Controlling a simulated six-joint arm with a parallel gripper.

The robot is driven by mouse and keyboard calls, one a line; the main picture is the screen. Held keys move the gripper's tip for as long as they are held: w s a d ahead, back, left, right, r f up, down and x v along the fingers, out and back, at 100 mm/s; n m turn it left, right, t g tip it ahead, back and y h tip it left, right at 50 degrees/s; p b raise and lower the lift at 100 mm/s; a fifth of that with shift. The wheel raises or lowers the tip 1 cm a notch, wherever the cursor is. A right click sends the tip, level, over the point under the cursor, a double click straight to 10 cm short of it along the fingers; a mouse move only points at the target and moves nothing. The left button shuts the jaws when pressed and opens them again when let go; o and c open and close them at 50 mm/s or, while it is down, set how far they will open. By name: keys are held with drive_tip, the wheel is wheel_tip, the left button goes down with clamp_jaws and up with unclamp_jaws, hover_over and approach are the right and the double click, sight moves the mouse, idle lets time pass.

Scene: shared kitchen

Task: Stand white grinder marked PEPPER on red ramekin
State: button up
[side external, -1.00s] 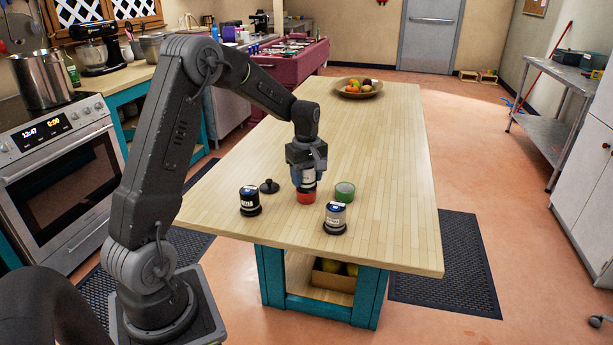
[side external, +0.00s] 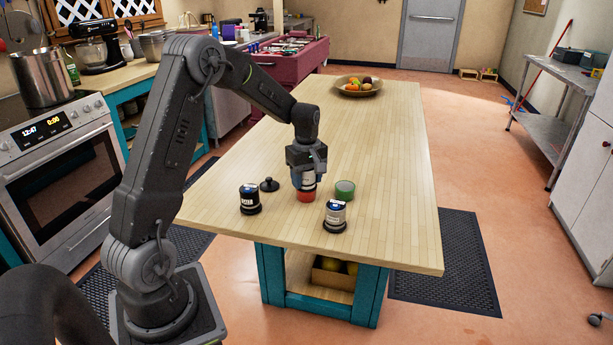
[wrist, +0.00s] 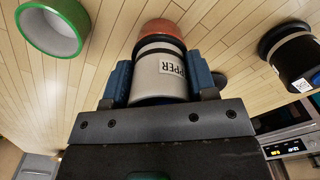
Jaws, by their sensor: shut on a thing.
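The white grinder (side external: 308,180), with "PPER" readable on its label, is upright in my gripper (side external: 307,174). It also shows in the wrist view (wrist: 160,86) between the two blue fingers (wrist: 163,82), which are shut on its sides. The red ramekin (side external: 306,196) is on the table directly below the grinder; its red side (wrist: 163,29) shows past the grinder's far end in the wrist view. The grinder's lower end is at the ramekin and appears to meet it. The exact contact is hidden.
A black grinder (side external: 249,199) stands to the left, with a small black lid-like piece (side external: 269,185) behind it. A green ramekin (side external: 344,190) is close on the right. A white-and-black grinder (side external: 335,216) stands in front. A fruit bowl (side external: 358,91) sits far back; the table (side external: 385,165) is otherwise clear.

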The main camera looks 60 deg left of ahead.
drive_tip(key=o, duration=0.8)
drive_tip(key=shift+f, duration=0.1)
drive_tip(key=shift+r, duration=5.55)
drive_tip(key=shift+d, duration=0.1)
drive_tip(key=s+d+r+m+t, duration=0.2)
drive_tip(key=s+d+r+m, duration=0.25)
drive_tip(key=d, duration=0.55)
drive_tip(key=s+d+m+t, duration=0.1)
drive_tip(key=s+d+m, duration=0.3)
drive_tip(key=s, duration=0.1)
drive_tip(key=s+d+m+t, duration=0.1)
drive_tip(key=s+d+m, duration=0.4)
drive_tip(key=s, duration=0.1)
drive_tip(key=s+d+m+t, duration=0.1)
drive_tip(key=s+d+m, duration=0.3)
drive_tip(key=s, duration=0.1)
drive_tip(key=shift+s+d+m+t, duration=0.2)
drive_tip(key=shift+d+m+t, duration=0.1)
drive_tip(key=shift+d, duration=0.1)
